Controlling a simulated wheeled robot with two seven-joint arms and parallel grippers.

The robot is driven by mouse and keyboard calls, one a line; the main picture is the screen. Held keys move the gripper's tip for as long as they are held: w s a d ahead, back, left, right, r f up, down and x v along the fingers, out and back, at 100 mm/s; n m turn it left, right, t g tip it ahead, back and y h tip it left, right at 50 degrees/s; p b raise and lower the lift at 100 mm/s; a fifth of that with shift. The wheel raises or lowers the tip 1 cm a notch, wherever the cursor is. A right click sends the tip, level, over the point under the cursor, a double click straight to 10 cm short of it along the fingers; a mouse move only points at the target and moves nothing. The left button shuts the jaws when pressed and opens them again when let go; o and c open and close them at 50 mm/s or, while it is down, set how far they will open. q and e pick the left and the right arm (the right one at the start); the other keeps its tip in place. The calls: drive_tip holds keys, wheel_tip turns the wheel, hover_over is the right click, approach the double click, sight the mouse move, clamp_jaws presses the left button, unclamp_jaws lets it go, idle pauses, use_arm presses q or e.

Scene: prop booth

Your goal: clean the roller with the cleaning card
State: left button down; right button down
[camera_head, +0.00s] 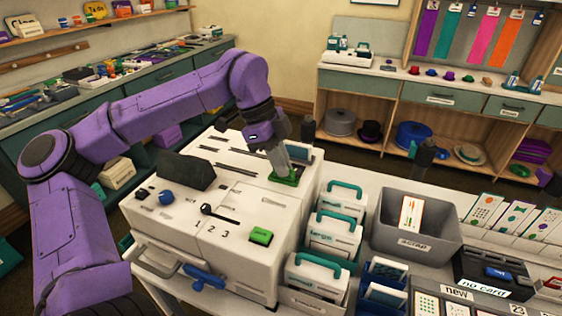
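The large white machine (235,262) stands on the table with its top in view. A green-rimmed slot (291,181) is at its far right corner. My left gripper (283,172) points down right at this slot, its pale fingers close together. Whether a card is between them is too small to tell. I see no roller; the machine's inside is hidden. I cannot pick out the cleaning card for certain. My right gripper is not in view.
White boxes with teal handles (318,276) stand right of the machine. A grey scrap bin (418,243) holds a card (410,215). A black box marked "no card" (490,270) and card trays are at the right. A blue handle (205,277) sticks out in front.

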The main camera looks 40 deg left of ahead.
use_arm(q)
wheel_tip(320, 180, up, 11)
drive_tip(key=p, duration=0.7)
idle(0.8)
drive_tip(key=shift+f, duration=0.1)
drive_tip(key=shift+a+f, duration=0.1)
drive_tip(key=shift+f, duration=0.05)
idle(0.3)
drive_tip(key=shift+f+b, duration=0.3)
drive_tip(key=shift+b, duration=0.1)
drive_tip(key=shift+f+b, duration=1.05)
drive_tip(key=shift+f, duration=0.1)
